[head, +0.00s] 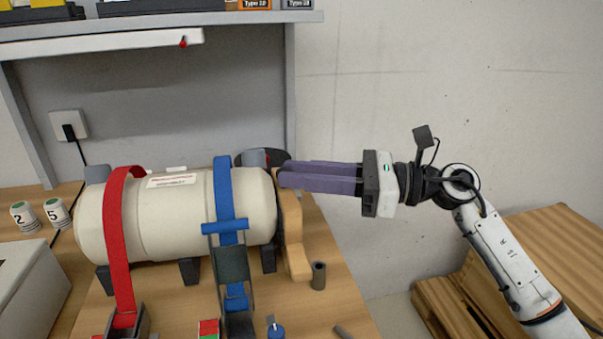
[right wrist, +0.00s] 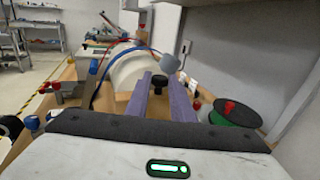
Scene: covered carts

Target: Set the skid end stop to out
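A cream tank (head: 165,220) lies on its side on dark feet on the wooden bench. A tan upright piece (head: 292,230) stands against its right end and seems to be the end stop; I cannot tell its setting. My right gripper (head: 282,175) reaches in from the right, its purple fingers level at the top of this piece. In the right wrist view the fingers (right wrist: 160,82) are apart, with a dark knob (right wrist: 158,80) between or just beyond their tips. Contact cannot be told. The tank's end (right wrist: 125,68) shows ahead. My left gripper is not in view.
A red strap (head: 115,240) and a blue strap (head: 225,190) cross the tank. A grey tube (head: 318,275) stands on the bench near the tan piece. A black reel (right wrist: 235,112) is beside the fingers. A shelf (head: 150,25) overhangs behind; a wall bounds the back.

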